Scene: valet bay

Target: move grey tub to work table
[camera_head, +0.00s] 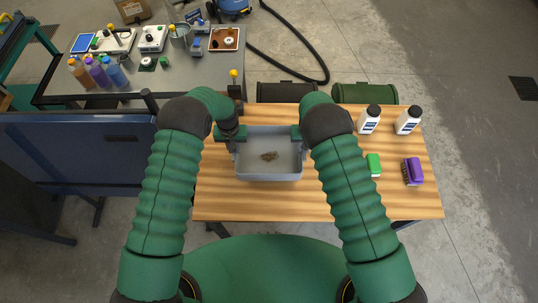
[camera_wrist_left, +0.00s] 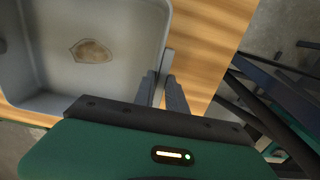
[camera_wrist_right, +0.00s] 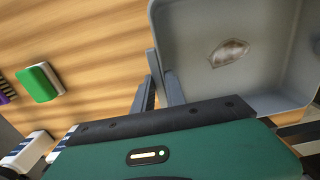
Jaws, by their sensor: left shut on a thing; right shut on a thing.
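The grey tub (camera_head: 268,175) is upright over the wooden-topped table (camera_head: 215,195), between my two arms; whether it touches the top is hard to tell. A brown patch or small item lies on its floor. My left gripper (camera_head: 239,141) is shut on the tub's left wall; its fingers (camera_wrist_left: 163,90) pinch the wall in the left wrist view. My right gripper (camera_head: 300,141) is shut on the right wall, with its fingers (camera_wrist_right: 160,88) on the wall in the right wrist view. My forearms hide parts of the table.
Two white bottles (camera_head: 369,122), a green sponge (camera_head: 374,164) and a purple brush (camera_head: 413,171) stand right on the wooden table. A grey bench (camera_head: 150,80) with bottles and tools is at upper left. A dark blue panel (camera_head: 75,150) is left. Two bins stand behind the wooden table.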

